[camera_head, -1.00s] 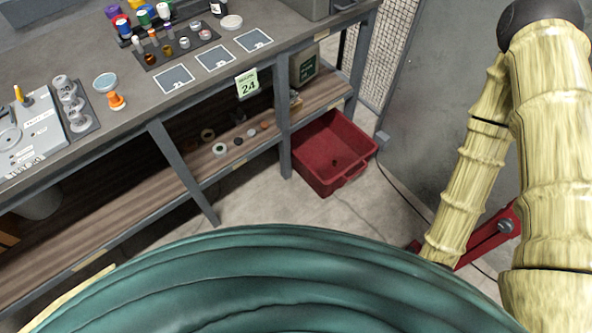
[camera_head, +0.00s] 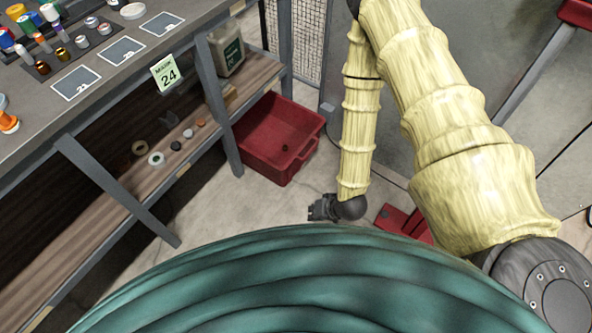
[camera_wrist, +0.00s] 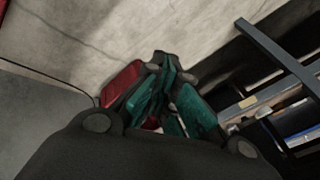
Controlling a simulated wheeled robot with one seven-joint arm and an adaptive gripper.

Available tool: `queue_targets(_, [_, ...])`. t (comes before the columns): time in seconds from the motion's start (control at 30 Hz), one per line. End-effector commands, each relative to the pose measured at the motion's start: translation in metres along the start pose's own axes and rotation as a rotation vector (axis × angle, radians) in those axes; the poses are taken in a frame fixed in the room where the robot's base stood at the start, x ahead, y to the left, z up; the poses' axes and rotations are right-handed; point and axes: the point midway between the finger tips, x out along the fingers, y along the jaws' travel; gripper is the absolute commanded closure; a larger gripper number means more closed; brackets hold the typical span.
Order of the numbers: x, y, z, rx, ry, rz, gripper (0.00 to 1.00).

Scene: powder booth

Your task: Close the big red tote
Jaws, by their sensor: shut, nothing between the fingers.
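The big red tote (camera_head: 278,140) stands on the floor at the right end of the workbench. It is a rectangular bin with an open top and a handle on its front right side. No lid shows on it, and a small dark spot shows inside. My gripper (camera_head: 318,211) hangs in front of the tote, apart from it in the picture, low and to its right. In the wrist view my gripper (camera_wrist: 163,66) has its dark fingers together with nothing held. Behind them there is a red patch, mostly hidden; I cannot tell whether it is the tote.
The workbench (camera_head: 105,62) runs along the left, with bottles, a tray and marked squares on top. Its lower shelf (camera_head: 150,182) holds rings and a canister (camera_head: 226,50). A bench leg (camera_head: 222,110) stands close left of the tote.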

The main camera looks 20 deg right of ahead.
Motion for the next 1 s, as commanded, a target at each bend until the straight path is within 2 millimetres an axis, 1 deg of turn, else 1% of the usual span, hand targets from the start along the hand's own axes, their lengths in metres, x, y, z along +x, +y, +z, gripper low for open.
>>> queue_targets(0.03, [0.029,0.006,-0.006,0.027,0.030,-0.034,1.00])
queue_targets(0.1, [0.051,0.007,-0.018,0.064,0.067,-0.085,1.00])
queue_targets(0.3, [0.107,0.012,-0.053,0.167,0.163,-0.233,1.00])
queue_targets(0.4, [0.132,0.017,-0.070,0.217,0.206,-0.309,1.00])
queue_targets(0.57, [0.167,0.028,-0.096,0.290,0.264,-0.434,1.00])
queue_targets(0.7, [0.193,0.041,-0.118,0.348,0.305,-0.545,1.00])
queue_targets(0.87, [0.218,0.060,-0.141,0.407,0.340,-0.672,1.00])
queue_targets(1.0, [0.237,0.081,-0.159,0.449,0.357,-0.783,1.00])
